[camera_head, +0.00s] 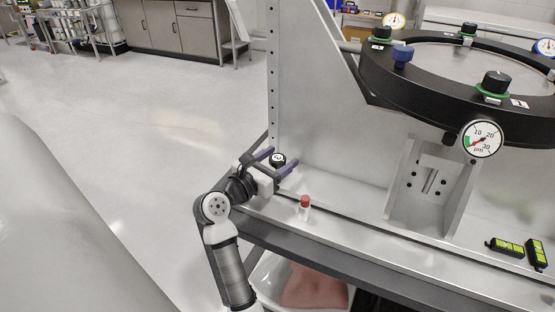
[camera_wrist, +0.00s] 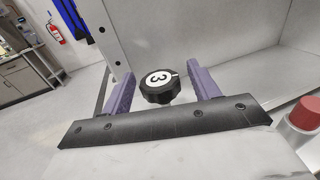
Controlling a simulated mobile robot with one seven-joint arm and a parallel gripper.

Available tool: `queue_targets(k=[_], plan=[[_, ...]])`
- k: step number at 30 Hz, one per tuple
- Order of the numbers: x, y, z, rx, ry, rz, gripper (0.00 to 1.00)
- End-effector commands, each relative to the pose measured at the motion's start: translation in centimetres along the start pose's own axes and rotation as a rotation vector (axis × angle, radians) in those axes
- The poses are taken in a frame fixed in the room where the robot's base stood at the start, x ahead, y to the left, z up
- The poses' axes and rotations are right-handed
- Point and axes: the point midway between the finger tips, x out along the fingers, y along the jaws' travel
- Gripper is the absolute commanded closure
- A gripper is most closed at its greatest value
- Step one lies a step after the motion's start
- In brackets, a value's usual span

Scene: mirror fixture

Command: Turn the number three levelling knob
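The number three knob (camera_wrist: 160,87) is black with a ribbed edge. Its white top disc carries a black 3 and a short mark by the rim. In the head view the knob (camera_head: 277,159) sits low by the upright grey plate. My gripper (camera_head: 282,157) has two purple fingers, one on each side of the knob. In the wrist view my gripper (camera_wrist: 161,75) is open, with a gap between each finger and the knob. What lies beneath the knob is hidden. The black mirror ring (camera_head: 420,96) stands up to the right, with black knobs and a blue knob (camera_head: 402,57) on it.
A small white bottle with a red cap (camera_head: 304,208) stands on the ledge right of my gripper. A dial gauge (camera_head: 482,138) hangs on the ring's front. Two black and yellow-green devices (camera_head: 506,247) lie far right. Open floor is at left.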

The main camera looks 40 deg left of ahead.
Motion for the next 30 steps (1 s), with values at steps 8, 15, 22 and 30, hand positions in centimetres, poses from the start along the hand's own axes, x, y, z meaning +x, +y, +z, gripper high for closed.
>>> queue_targets(k=[8, 15, 22, 30], plan=[[-0.4, 0.1, 0.0, 0.000, -0.001, 0.002, 0.39], [-4.5, 0.2, -0.2, 0.000, -0.001, 0.006, 0.39], [-9.7, 0.1, -0.2, 0.001, 0.000, 0.005, 0.39], [-13.3, 0.0, -0.1, 0.001, -0.001, 0.002, 0.39]])
